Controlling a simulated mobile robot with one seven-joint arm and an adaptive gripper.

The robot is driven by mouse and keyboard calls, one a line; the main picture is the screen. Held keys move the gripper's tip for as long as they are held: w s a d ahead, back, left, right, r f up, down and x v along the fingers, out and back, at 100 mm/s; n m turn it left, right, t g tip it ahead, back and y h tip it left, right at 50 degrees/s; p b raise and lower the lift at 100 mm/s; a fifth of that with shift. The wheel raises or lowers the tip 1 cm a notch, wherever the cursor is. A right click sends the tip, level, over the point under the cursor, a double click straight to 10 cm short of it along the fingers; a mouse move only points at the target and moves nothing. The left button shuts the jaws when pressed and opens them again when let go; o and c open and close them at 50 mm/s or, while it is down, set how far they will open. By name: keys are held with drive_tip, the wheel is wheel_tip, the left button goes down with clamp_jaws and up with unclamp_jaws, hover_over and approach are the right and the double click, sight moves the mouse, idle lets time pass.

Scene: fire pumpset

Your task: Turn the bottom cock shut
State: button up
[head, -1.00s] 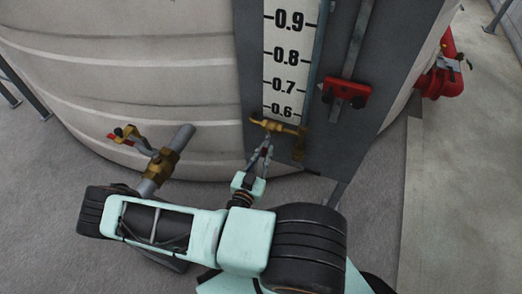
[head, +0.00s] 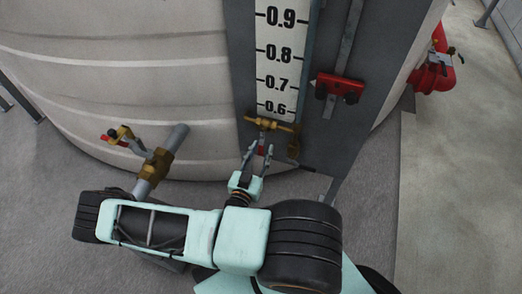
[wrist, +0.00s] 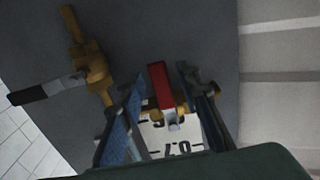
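The brass bottom cock (head: 272,124) sits at the foot of the white level gauge, just below the 0.6 mark. Its red handle (head: 262,150) points down toward my gripper (head: 258,153). In the wrist view the red handle (wrist: 158,84) lies between the two fingers of my gripper (wrist: 168,108), with a gap on each side. My gripper is open and holds nothing. The cock's body is mostly hidden behind the handle in the wrist view, with a bit of brass showing.
A brass fitting (wrist: 97,68) with a dark-tipped lever (wrist: 45,90) is close beside the cock. A pipe with a brass valve (head: 158,164) stands to the left. A red clamp (head: 340,88) is on the grey panel. The tank wall (head: 120,80) is behind.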

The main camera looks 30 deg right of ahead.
sight(261, 145)
wheel_tip(261, 145, up, 10)
idle(0.7)
idle(0.4)
